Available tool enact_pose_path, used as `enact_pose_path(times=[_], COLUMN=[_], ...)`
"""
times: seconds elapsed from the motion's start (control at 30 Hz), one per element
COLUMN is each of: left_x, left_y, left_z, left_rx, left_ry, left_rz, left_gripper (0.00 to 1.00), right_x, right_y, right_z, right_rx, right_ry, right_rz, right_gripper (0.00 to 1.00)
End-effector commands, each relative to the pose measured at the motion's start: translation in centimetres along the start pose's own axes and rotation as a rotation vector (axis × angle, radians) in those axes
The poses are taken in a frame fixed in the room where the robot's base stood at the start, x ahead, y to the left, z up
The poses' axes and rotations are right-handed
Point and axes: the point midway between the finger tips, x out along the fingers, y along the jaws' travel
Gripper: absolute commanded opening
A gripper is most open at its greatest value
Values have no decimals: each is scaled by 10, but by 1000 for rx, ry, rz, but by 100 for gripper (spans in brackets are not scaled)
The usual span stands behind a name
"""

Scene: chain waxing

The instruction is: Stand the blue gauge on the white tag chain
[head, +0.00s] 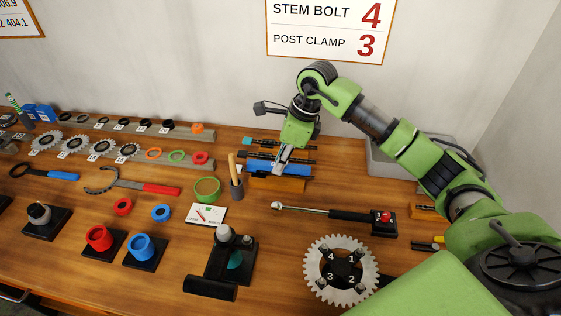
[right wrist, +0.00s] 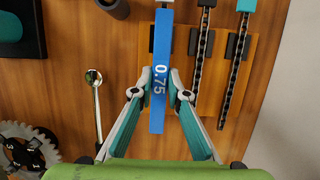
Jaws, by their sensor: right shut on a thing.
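The blue gauge (right wrist: 159,62) is a long flat bar marked 0.75. My right gripper (right wrist: 160,84) is shut on it, a finger on each side. In the head view the gauge (head: 277,168) lies lengthwise over the front of the orange chain stand, and my right gripper (head: 283,160) is above it. A pale end shows at the gauge's top edge; what lies under the gauge is hidden. Whether it touches a chain I cannot tell.
A cup with a wooden handle (head: 236,187) stands just left of the stand. A torque wrench (head: 335,213) lies in front, with a toothed ring (head: 341,271) nearer. A grey bin (head: 385,165) is at the right rear, partly behind my arm.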

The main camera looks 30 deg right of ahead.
Motion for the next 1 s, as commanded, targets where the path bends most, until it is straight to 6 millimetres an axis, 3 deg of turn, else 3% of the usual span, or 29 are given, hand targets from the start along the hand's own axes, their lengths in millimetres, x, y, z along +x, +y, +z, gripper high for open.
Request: enact_pose_path(times=[0.23, 0.27, 0.33, 0.73, 0.87, 1.0], left_x=[1, 1, 1, 1, 1, 1], left_y=[0, 0, 0, -2, -1, -1], left_z=[0, 0, 0, 1, 0, 0], left_rx=[0, 0, 0, 0, 0, 0], left_ry=[0, 0, 0, -1, 0, 0], left_rz=[0, 0, 0, -2, -1, -1], left_gripper=[40, 40, 40, 40, 40, 40], right_x=[0, 0, 0, -3, -20, -49], right_y=[0, 0, 0, 0, -1, -1], right_z=[0, 0, 0, 0, 0, 0], right_rx=[0, 0, 0, 0, -1, -2], right_ry=[-1, -1, 0, 0, -1, -2], right_rz=[0, 0, 0, 0, -4, -4], right_gripper=[0, 17, 34, 34, 34, 34])
